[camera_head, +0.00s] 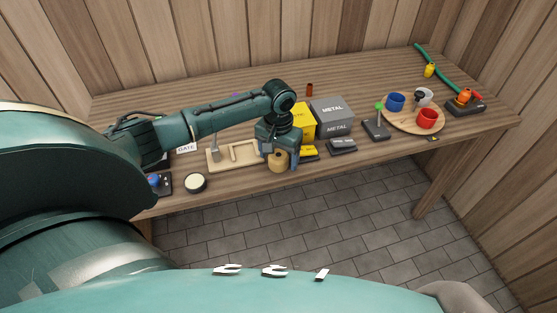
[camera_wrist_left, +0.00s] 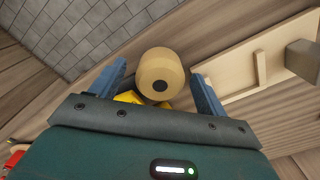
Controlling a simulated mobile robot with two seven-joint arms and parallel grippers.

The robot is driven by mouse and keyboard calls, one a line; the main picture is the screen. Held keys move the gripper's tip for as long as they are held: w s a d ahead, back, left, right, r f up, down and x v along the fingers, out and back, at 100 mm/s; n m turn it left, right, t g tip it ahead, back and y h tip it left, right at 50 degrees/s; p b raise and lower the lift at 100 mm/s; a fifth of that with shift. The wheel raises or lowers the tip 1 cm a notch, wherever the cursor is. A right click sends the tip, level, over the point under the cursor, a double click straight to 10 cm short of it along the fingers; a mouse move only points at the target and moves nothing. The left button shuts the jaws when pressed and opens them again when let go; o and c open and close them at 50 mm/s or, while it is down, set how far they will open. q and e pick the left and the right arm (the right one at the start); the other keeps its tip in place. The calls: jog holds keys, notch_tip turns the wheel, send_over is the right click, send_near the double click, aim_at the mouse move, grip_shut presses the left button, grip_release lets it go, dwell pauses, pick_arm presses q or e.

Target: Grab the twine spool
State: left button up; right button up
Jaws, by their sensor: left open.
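The twine spool (camera_head: 278,162) is a tan, round spool near the front edge of the bench, partly covered by my left gripper in the head view. In the left wrist view the spool (camera_wrist_left: 161,72) shows its end with a dark centre hole. My left gripper (camera_head: 280,164) points down at it and is open. In the left wrist view its two blue fingers (camera_wrist_left: 160,82) stand on either side of the spool, with gaps showing, so it does not look clamped. My right gripper is not in view.
A pale wooden tray (camera_head: 217,163) lies left of the spool. Yellow (camera_head: 306,120) and grey METAL (camera_head: 332,114) boxes stand behind and to the right. A round board (camera_head: 396,119) holds several cups farther right. A round white-topped tin (camera_head: 196,183) sits at the front left.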

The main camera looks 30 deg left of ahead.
pick_arm(q)
jog(key=shift+c, duration=0.2)
jog(key=c, duration=1)
jog(key=shift+r, duration=0.1)
